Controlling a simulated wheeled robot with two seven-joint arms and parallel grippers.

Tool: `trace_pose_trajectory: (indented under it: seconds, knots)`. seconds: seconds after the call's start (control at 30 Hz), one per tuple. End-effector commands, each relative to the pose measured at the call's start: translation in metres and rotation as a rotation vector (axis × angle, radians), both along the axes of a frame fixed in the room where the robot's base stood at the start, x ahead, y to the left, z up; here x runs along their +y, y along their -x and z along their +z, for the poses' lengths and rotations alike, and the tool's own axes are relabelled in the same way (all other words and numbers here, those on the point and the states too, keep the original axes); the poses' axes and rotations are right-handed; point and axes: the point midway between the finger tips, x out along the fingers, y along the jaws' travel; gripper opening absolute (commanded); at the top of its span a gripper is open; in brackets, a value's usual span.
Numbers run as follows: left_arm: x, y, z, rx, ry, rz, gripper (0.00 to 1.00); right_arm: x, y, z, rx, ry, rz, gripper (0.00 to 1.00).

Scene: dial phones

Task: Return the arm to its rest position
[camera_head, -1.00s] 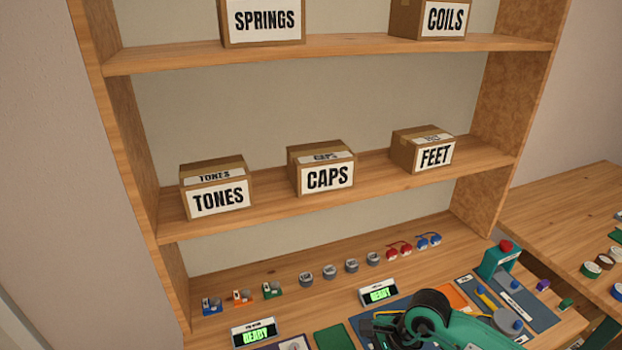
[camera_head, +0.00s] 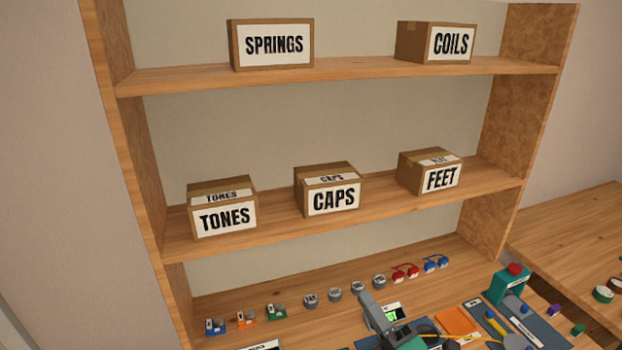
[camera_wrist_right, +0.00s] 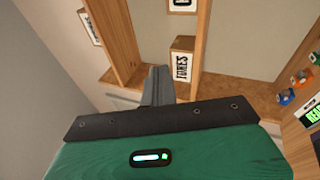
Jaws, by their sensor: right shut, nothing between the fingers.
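My right gripper (camera_head: 368,299) shows at the bottom of the head view, its grey fingers raised in front of the lit display (camera_head: 391,313) and partly hiding it. In the right wrist view its grey fingers (camera_wrist_right: 158,76) are together with nothing between them, pointing toward the shelf unit, with the TONES box (camera_wrist_right: 182,62) beyond them. The green and black gripper body fills the lower part of that view. My left gripper is not in either view.
The wooden shelves hold boxes marked SPRINGS (camera_head: 272,45), COILS (camera_head: 438,43), TONES (camera_head: 222,210), CAPS (camera_head: 328,190) and FEET (camera_head: 431,173). Small parts line the worktop below. A teal block with a red top (camera_head: 510,282) stands at right. Above the worktop, the shelf front is clear.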

Motion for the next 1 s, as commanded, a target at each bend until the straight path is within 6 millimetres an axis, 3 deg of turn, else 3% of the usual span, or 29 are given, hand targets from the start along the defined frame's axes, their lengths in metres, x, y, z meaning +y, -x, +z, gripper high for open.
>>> trace_pose_trajectory:
  seconds: [0.17, 0.37, 0.5, 0.7, 1.0]
  knots:
    - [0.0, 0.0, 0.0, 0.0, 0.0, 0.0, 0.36, -0.054, -0.007, -0.036, 0.307, -0.303, -0.191, 0.0]
    - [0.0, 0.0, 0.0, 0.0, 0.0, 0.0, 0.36, -0.103, 0.011, -0.099, 0.663, -0.61, -0.405, 0.0]
    - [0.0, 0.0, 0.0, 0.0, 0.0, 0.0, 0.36, -0.125, 0.042, -0.149, 0.917, -0.8, -0.557, 0.0]
    - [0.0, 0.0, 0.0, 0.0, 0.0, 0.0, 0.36, -0.137, 0.107, -0.21, 1.269, -1.018, -0.768, 0.0]
    - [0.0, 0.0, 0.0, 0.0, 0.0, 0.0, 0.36, -0.13, 0.197, -0.252, 1.65, -1.185, -0.999, 0.0]
